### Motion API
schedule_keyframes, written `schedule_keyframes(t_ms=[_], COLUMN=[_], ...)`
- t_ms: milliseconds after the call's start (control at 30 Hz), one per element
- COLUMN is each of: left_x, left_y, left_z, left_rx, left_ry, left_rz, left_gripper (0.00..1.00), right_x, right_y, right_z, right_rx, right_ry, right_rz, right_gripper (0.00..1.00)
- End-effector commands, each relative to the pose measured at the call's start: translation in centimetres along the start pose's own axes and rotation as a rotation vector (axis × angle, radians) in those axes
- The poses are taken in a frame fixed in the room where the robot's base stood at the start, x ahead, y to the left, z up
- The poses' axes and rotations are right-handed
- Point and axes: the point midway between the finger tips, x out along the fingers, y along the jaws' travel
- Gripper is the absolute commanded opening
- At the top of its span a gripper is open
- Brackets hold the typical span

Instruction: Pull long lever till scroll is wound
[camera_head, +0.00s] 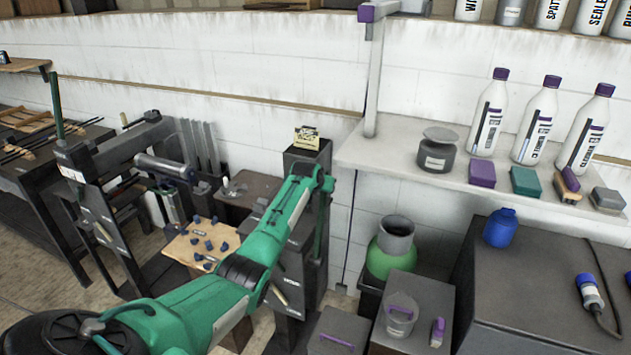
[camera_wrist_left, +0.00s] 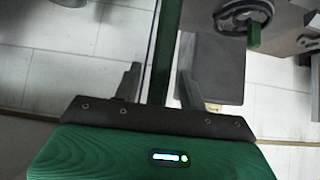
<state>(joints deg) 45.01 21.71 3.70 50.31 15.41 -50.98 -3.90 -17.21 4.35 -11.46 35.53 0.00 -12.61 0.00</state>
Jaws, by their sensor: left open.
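A long dark green lever (camera_head: 56,105) stands upright at the left in the head view, beside a dark frame (camera_head: 110,200) with a grey roller (camera_head: 167,166). My left arm reaches across to a dark cabinet, and a thin dark green upright bar (camera_head: 319,220) shows below its wrist. In the left wrist view my left gripper (camera_wrist_left: 160,78) is open. A green bar (camera_wrist_left: 166,45) runs between its two fingers; I cannot tell whether they touch it. My left fingertips are not clear in the head view. My right gripper is out of view.
A handwheel with a green grip (camera_wrist_left: 253,35) is at the wrist view's upper right, near a grey box (camera_wrist_left: 218,70). A white shelf (camera_head: 400,150) with bottles is at right. A grey cabinet (camera_head: 540,270) and a green canister (camera_head: 385,262) stand below it.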

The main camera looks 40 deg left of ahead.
Motion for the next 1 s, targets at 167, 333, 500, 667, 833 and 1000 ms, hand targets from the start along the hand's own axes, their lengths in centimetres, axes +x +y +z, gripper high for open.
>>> schedule_keyframes(t_ms=[167, 333, 500, 667, 833, 1000], left_x=[-2.0, -4.2, -6.6, -8.8, -10.4, -11.1], left_y=[0.0, 0.0, -0.1, 0.0, 0.0, 0.0], left_z=[0.1, 0.0, 0.0, 0.0, 0.0, -0.1], left_rx=[0.001, 0.001, 0.0, 0.001, 0.0, 0.0], left_ry=[0.002, 0.003, 0.004, 0.004, 0.002, 0.0], left_rz=[0.0, 0.0, -0.001, -0.001, 0.0, 0.0], left_gripper=[0.42, 0.42, 0.42, 0.42, 0.42, 0.42], right_x=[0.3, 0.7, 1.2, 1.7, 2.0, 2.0], right_y=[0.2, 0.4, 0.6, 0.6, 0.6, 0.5], right_z=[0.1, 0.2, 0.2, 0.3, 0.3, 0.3], right_rx=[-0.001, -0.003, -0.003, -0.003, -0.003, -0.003], right_ry=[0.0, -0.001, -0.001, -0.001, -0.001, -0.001], right_rz=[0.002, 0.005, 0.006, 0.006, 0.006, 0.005], right_gripper=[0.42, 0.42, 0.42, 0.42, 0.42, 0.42])
